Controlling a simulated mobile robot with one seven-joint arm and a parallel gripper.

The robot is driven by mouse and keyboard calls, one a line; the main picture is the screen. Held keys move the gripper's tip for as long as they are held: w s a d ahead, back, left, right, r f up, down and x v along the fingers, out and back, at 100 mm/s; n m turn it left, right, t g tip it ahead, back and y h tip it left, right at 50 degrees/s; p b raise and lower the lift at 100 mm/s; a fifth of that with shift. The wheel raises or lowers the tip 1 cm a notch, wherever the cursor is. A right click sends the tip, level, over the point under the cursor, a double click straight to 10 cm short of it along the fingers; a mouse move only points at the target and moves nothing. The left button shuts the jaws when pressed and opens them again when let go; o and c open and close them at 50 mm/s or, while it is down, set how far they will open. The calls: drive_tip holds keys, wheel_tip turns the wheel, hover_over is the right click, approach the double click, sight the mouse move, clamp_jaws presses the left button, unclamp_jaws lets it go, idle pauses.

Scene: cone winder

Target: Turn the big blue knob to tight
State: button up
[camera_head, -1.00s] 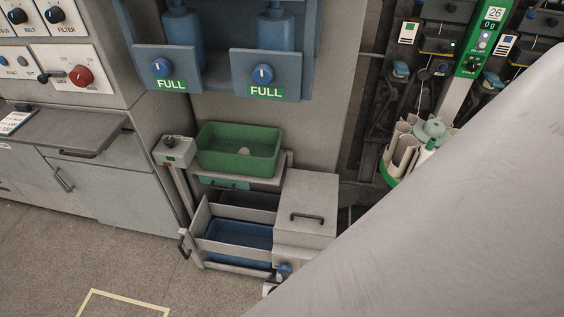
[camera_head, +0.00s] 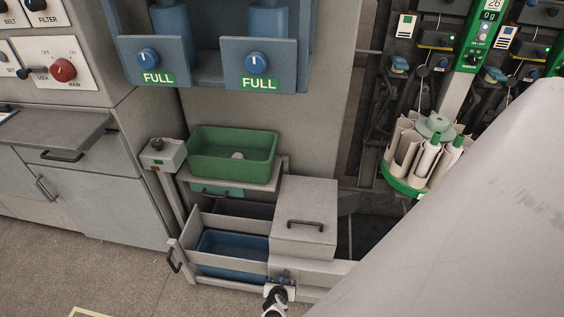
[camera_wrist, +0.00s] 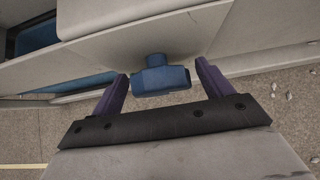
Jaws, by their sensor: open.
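The big blue knob (camera_wrist: 160,78) is a T-shaped handle on the pale lower front of a cabinet. In the wrist view it sits between the two purple fingers of my gripper (camera_wrist: 161,69), with a gap on each side. My gripper is open, and no finger appears to touch the knob. In the head view the knob (camera_head: 285,276) shows small at the bottom, with my gripper (camera_head: 280,288) right at it. No tight mark can be read in these views.
A drawer with a blue bin (camera_head: 232,246) stands open left of the knob, beside a grey box with a black handle (camera_head: 306,224). A green tub (camera_head: 232,152) is above. Two smaller blue knobs (camera_head: 148,59) marked FULL are higher up. Open floor lies front left.

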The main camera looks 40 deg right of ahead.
drive_tip(key=c, duration=1)
